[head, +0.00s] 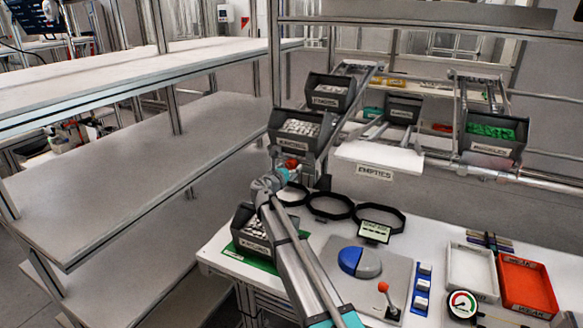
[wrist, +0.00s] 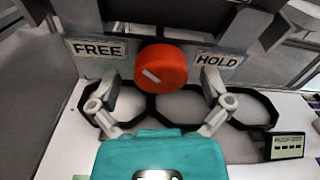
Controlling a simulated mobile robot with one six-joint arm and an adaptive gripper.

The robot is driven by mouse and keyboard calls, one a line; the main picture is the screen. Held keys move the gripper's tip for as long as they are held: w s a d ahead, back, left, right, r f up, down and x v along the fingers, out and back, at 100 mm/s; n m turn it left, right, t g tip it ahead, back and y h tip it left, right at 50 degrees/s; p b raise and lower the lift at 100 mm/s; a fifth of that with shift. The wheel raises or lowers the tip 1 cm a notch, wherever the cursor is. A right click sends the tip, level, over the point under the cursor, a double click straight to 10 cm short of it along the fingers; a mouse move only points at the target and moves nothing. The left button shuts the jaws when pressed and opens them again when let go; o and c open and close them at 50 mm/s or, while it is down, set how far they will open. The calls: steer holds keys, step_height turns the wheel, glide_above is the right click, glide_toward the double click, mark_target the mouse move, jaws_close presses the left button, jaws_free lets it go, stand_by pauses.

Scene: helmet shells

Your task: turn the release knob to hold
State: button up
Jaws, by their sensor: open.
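The red release knob (wrist: 162,68) stands out from a grey panel in the wrist view. A FREE label (wrist: 99,49) is left of it and a HOLD label (wrist: 221,60) is right. A short white mark on the knob's face sits left of centre, on the FREE side, sloping down to the right. My gripper (wrist: 161,95) is open, its two fingers spread either side of the knob's lower part; I cannot tell whether either touches it. In the head view the knob (head: 291,163) shows just beyond my gripper (head: 279,177), below the bin rack.
Black octagonal rings (head: 330,206) lie on the white table beneath. A small display (head: 375,231) stands beside them. A bin (head: 252,231) of pale parts is left of my arm. A red-handled lever (head: 384,288) and a red tray (head: 526,286) are at right.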

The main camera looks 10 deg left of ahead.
steer(key=shift+w+d, duration=0.1)
steer(key=shift+w, duration=0.05)
steer(key=c, duration=1.1)
